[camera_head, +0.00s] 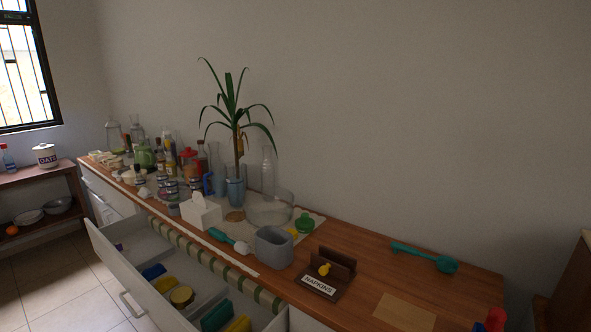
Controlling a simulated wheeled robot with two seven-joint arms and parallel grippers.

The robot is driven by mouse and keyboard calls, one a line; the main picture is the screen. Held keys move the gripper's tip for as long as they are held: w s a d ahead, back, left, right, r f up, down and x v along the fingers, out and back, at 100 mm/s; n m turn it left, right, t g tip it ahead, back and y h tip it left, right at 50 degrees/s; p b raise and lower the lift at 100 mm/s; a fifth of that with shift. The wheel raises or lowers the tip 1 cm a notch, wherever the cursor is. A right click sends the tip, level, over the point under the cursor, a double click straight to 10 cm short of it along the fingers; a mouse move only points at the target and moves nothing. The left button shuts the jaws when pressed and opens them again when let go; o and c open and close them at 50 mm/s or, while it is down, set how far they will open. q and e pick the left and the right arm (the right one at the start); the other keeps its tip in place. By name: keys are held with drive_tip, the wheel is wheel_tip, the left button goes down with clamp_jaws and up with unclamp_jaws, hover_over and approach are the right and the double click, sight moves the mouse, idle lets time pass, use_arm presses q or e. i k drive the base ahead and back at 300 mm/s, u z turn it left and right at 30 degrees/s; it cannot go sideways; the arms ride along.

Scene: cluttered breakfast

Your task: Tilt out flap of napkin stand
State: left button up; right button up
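The dark brown napkin stand (339,263) is on the wooden counter, right of the grey square container. Its front carries a white label reading "NAPKINS" (318,285). A small yellow piece (324,269) shows just above the label, between the front part and the upright back. The front part appears to slope toward the viewer, but I cannot tell how far it is tilted. Neither of my grippers can be made out in the head view.
The grey container (274,247) stands close to the stand's left. An open drawer (146,311) with sponges juts out at front left. A teal utensil (425,257) lies at back right, a light board (404,312) at front right. Red and blue objects (495,319) show at the bottom edge.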

sight(324, 266)
drive_tip(key=z, duration=0.45)
drive_tip(key=i, duration=1)
drive_tip(key=k, duration=0.5)
drive_tip(key=z, duration=1)
drive_tip(key=k, duration=0.8)
drive_tip(key=u, duration=0.8)
drive_tip(key=i, duration=0.5)
drive_tip(key=u, duration=0.05)
